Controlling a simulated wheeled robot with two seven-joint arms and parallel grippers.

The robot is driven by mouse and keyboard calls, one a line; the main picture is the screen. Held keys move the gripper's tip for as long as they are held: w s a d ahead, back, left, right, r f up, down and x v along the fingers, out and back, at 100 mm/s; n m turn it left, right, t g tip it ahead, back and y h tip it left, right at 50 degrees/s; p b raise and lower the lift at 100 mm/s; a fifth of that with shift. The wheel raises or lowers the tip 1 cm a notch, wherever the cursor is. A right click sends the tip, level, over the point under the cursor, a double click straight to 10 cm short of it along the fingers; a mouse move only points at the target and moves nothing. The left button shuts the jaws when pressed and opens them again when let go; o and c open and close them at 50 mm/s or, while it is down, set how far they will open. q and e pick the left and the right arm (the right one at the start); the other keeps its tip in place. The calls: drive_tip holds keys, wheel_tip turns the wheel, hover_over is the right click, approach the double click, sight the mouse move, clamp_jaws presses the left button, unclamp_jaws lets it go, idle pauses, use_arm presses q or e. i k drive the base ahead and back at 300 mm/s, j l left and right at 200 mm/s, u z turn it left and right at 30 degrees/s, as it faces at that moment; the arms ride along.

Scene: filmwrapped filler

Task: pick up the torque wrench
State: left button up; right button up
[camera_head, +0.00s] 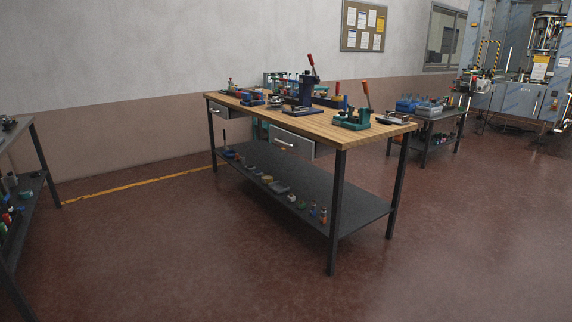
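I cannot pick out the torque wrench for certain; the small tools are too far off to tell apart. A wooden-topped workbench (330,133) stands a few steps ahead. On it are a dark blue press (304,93) with a red-tipped lever and a green press (351,120) with an orange handle. Several small tools and parts lie around them. The bench's dark lower shelf (335,199) holds a row of small items. Neither of my grippers is in view.
A dark shelf table (35,175) stands at the left edge. A smaller table (437,122) with blue and grey bins stands behind the bench at right. A large grey machine (515,95) is at the far right. The red floor (190,265) in front is clear.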

sight(284, 91)
drive_tip(key=i, duration=1.1)
drive_tip(key=i+l+u, duration=0.1)
drive_tip(key=i, duration=1)
drive_tip(key=i+l, duration=0.1)
drive_tip(key=i, duration=0.95)
